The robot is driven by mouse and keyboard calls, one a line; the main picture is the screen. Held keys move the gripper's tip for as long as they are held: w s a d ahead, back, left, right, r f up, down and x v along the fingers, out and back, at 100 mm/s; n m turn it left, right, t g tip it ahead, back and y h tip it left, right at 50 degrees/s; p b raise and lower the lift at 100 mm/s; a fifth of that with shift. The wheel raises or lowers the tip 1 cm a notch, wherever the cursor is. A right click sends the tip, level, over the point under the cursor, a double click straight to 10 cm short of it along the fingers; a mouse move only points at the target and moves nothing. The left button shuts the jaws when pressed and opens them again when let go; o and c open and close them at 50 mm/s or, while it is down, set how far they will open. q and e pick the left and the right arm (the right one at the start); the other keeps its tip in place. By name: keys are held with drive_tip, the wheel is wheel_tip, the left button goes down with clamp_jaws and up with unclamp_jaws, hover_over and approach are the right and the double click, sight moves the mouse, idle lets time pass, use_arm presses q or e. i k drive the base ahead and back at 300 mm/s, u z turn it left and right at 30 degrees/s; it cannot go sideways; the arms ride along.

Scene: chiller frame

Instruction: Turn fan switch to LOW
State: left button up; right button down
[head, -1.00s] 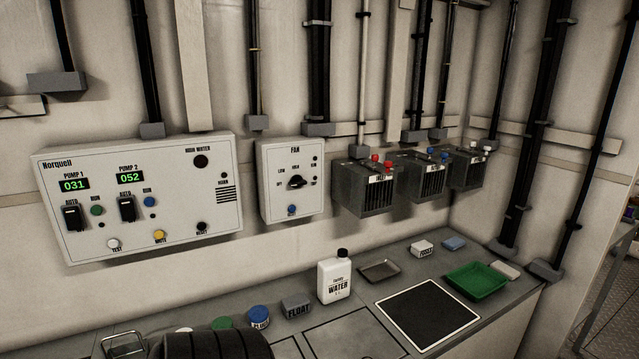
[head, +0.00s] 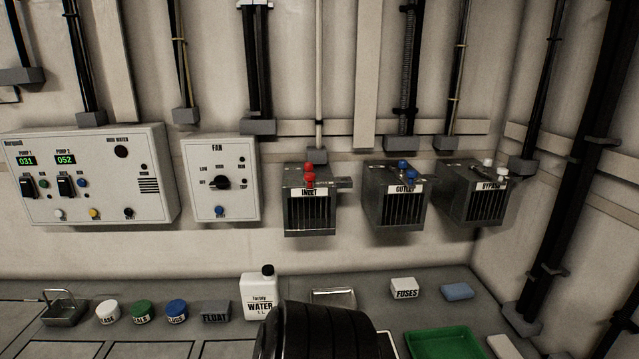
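The fan box (head: 222,205) is a pale panel on the wall, left of centre in the head view. Its black fan switch (head: 221,183) is a rotary knob in the middle, with small labels around it, including OFF and LOW on its left side. The knob's exact pointing is too small to tell. Neither gripper shows in the head view. A black ribbed part of my own body rises at the bottom centre, well below the fan box.
The pump panel (head: 85,175) hangs left of the fan box. The inlet (head: 311,212), outlet (head: 395,205) and bypass (head: 473,197) boxes hang to its right. Below, the counter holds a water bottle (head: 259,293), several lidded jars, a fuses box (head: 404,288) and a green tray (head: 446,345).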

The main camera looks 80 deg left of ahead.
sight(221, 182)
drive_tip(key=i, duration=1.05)
drive_tip(key=u, duration=3.25)
drive_tip(key=i, duration=0.5)
